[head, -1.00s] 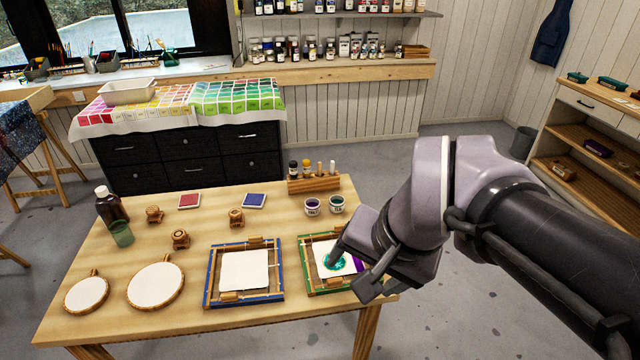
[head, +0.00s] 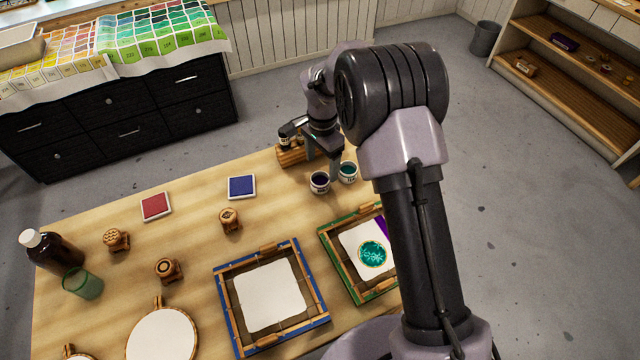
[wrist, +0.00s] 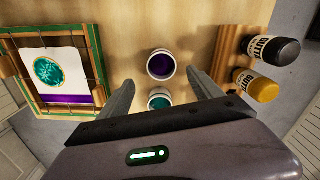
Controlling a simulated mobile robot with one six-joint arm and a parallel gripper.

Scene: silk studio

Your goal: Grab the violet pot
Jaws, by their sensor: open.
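The violet pot (head: 320,183) is a small open white jar of dark violet paint, upright on the wooden table. In the wrist view it (wrist: 161,65) appears just beyond the fingertips, centred between their lines. The teal pot (head: 348,172) stands close beside it. In the wrist view the teal pot (wrist: 159,100) appears between the fingers, partly hidden by my gripper body. My gripper (head: 323,166) is over the pots, fingers pointing down, open and empty. Both fingers show apart in the wrist view, and neither visibly touches a pot.
A wooden rack (head: 291,154) with black-capped (wrist: 282,50) and yellow (wrist: 259,87) bottles stands close behind the pots. A green frame (head: 330,235) with a teal-printed cloth lies in front. A blue ink pad (head: 241,187) is to the left, with bare table between.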

